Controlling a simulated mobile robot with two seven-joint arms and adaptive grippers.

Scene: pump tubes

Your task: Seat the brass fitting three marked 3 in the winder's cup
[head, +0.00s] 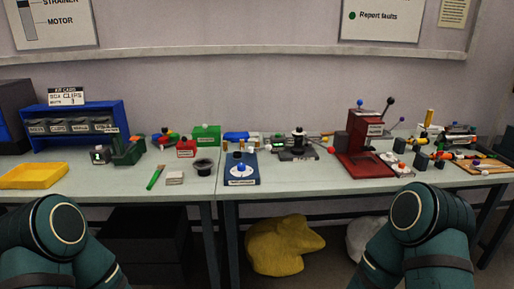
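I cannot pick out the brass fitting marked 3 with certainty; the parts are small and their markings cannot be read. A small yellow-orange upright piece (429,117) stands among parts at the right. I cannot tell which device is the winder. A blue device (242,174) with a white-and-blue round top and a front label stands near the table's middle front edge. A dark device (298,152) with a black knob stands behind it to the right. Neither gripper shows; only upper parts of both my arms are in view, at the bottom corners.
A red press (356,150) with levers stands right of centre. A yellow tray (34,175), a blue bin rack (75,125), a green-handled tool (155,177) and a black cup (204,166) are on the left table. A wooden board (484,165) lies far right. The front strip between the blue device and red press is clear.

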